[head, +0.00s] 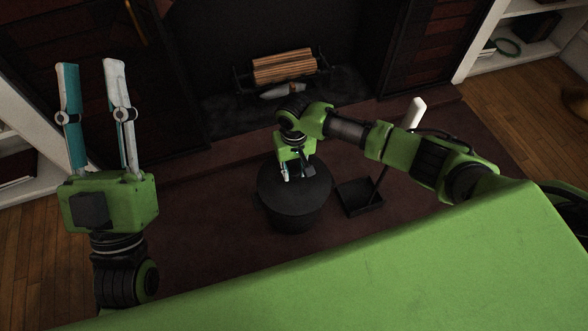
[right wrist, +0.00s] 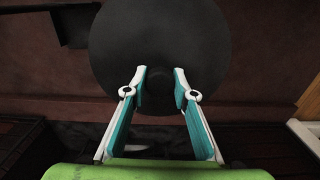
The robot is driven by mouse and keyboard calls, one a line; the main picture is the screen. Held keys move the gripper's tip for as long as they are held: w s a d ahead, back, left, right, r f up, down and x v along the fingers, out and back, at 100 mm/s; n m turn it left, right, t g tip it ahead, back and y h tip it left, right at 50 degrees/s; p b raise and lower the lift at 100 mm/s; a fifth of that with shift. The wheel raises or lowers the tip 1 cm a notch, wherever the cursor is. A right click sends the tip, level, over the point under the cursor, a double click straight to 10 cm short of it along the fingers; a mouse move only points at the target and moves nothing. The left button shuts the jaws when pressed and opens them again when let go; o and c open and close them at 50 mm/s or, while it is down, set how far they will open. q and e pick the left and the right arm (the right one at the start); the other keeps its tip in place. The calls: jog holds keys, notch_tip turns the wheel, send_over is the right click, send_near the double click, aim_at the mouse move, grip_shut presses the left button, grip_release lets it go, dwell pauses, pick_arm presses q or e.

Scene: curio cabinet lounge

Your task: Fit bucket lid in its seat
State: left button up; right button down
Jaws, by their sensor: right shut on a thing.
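The bucket (head: 292,222) is black and round and stands on the dark floor in front of the fireplace. The dark round bucket lid (head: 312,193) is over its top; I cannot tell whether it rests fully in the rim. My right gripper (head: 294,178) points down at the lid's middle and is shut on its small dark knob. In the right wrist view the fingertips (right wrist: 160,77) flank the knob (right wrist: 158,95), and the lid (right wrist: 160,35) hides the bucket below. My left gripper (head: 90,68) is open and empty, raised at the left, away from the bucket.
A fireplace with a bundle of logs (head: 284,66) is behind the bucket. A black stand (head: 359,197) with a thin pole and a pale-topped handle stands close to the bucket's right. White shelves (head: 520,38) are at the far right. Floor left of the bucket is clear.

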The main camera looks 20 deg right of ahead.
dwell(0.5)
pick_arm(q)
jog(key=shift+w+d+f+g+y+p, duration=0.15)
jog(key=shift+w+f+g+y+p, duration=0.15)
jog(key=shift+w+f+g, duration=0.6)
jog(key=shift+w+d+f+g+y+p, duration=0.1)
jog(key=shift+w+f+g+y+p, duration=0.3)
jog(key=shift+w+f, duration=0.7)
jog(key=shift+s+f, duration=0.15)
jog(key=shift+s, duration=0.2)
pick_arm(e)
jog(key=shift+f, duration=0.15)
